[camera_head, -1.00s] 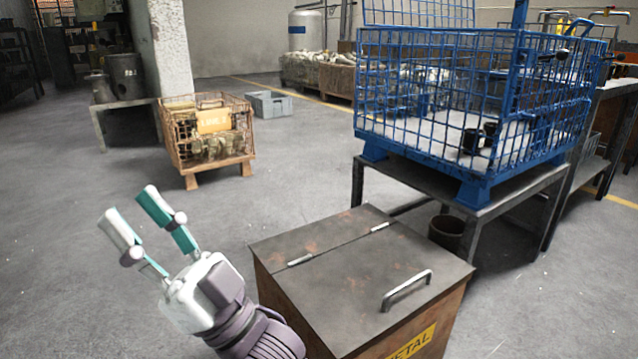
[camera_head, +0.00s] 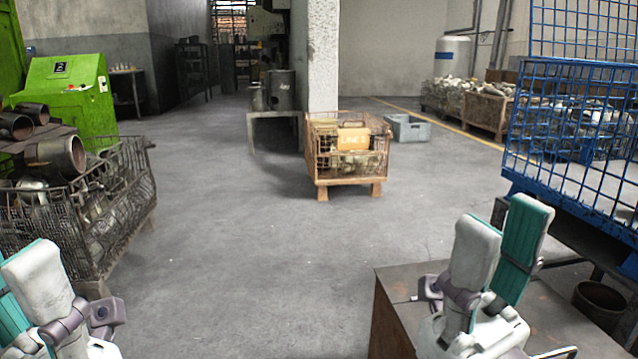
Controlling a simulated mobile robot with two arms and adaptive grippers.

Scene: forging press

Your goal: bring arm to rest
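My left gripper (camera_head: 18,262) is at the lower left corner, in front of the wire basket of metal parts. One white finger and a bit of teal show; the rest is cut off by the picture edge, so its opening cannot be told.
The wire basket (camera_head: 120,205) of metal parts and a green machine (camera_head: 75,95) stand left. A blue cage (camera_head: 560,130) on a dark table is right. A small wire crate (camera_head: 345,180) stands by the pillar (camera_head: 323,55). The middle floor is clear.

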